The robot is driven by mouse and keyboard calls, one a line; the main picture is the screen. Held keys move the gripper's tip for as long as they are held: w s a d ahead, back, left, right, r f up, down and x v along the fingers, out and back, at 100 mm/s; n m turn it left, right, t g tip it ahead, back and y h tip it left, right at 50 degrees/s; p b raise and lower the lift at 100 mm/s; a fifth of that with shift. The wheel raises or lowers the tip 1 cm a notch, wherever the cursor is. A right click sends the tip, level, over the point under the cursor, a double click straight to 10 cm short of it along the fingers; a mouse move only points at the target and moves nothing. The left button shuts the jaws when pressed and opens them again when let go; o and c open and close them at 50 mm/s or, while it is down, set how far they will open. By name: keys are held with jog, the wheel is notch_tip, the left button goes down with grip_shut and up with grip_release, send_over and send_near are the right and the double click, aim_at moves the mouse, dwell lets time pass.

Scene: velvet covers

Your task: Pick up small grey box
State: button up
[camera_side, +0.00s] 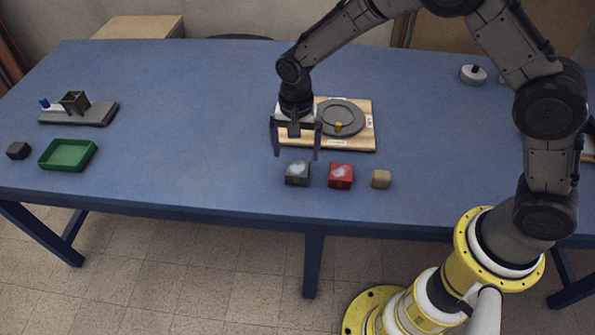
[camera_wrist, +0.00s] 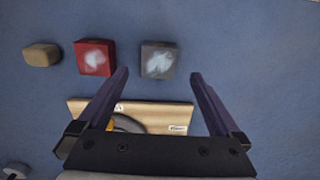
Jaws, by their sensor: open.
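The small grey box (camera_side: 297,173) sits on the blue table near its front edge, with a pale patch on its top. In the wrist view the grey box (camera_wrist: 158,61) lies beyond my fingertips, between their lines and nearer the left finger. My gripper (camera_side: 297,154) is open and empty, pointing down above the table just behind the grey box. In the wrist view both fingers of my gripper (camera_wrist: 158,75) are spread apart. I cannot tell the exact height of the fingertips above the table.
A red box (camera_side: 341,176) stands just right of the grey box, with a tan block (camera_side: 381,179) beyond it. A wooden board (camera_side: 362,142) with a grey round plate (camera_side: 342,117) lies behind. A green tray (camera_side: 67,155) and a dark block (camera_side: 18,151) are far left. Table left of the grey box is clear.

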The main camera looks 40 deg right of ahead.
aim_at(297, 169)
notch_tip(297, 169, down, 8)
jog(key=shift+s+d+r, duration=0.1)
jog(key=shift+r, duration=0.15)
jog(key=c, duration=1.4)
